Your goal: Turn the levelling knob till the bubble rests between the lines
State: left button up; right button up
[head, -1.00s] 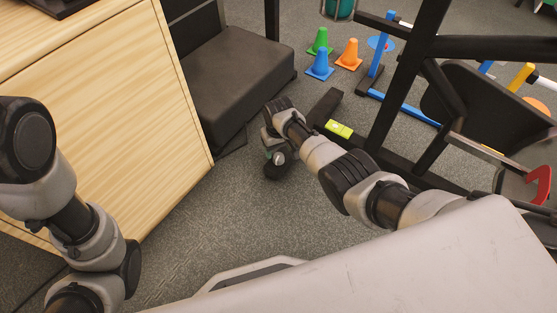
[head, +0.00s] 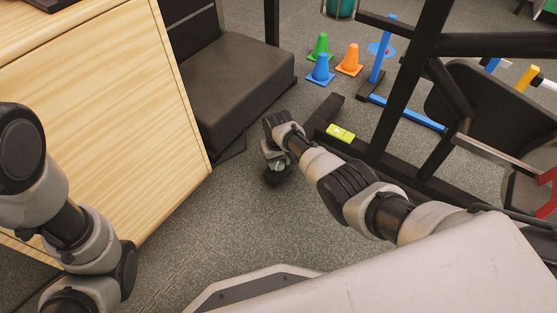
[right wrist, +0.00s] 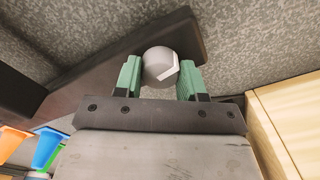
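The levelling knob (right wrist: 160,66) is a grey cylinder with a white mark, seen in the right wrist view. My right gripper (right wrist: 160,75) has its green fingers against both sides of it, with no clear gap. In the head view my right gripper (head: 276,160) is low over the floor at the frame's foot, and its wrist hides most of the knob. The yellow-green level (head: 340,132) lies on the dark frame (head: 375,148), right of the gripper; its bubble is too small to read. My left arm is at the left edge, its gripper out of view.
A wooden cabinet (head: 105,110) stands at the left and a dark padded seat (head: 235,85) behind the gripper. Green, blue and orange cones (head: 320,68) stand farther back. Carpet (head: 225,215) in front is clear.

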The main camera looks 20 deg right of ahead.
jog(key=shift+c, duration=0.4)
jog(key=shift+m+p, duration=0.35)
jog(key=shift+m, duration=0.45)
jog(key=shift+m+p, duration=0.3)
jog(key=shift+m, duration=0.8)
jog(key=m, duration=0.5)
jog(key=shift+p, duration=0.3)
jog(key=shift+m, duration=0.4)
jog(key=o, duration=0.9)
jog(key=shift+o, duration=0.2)
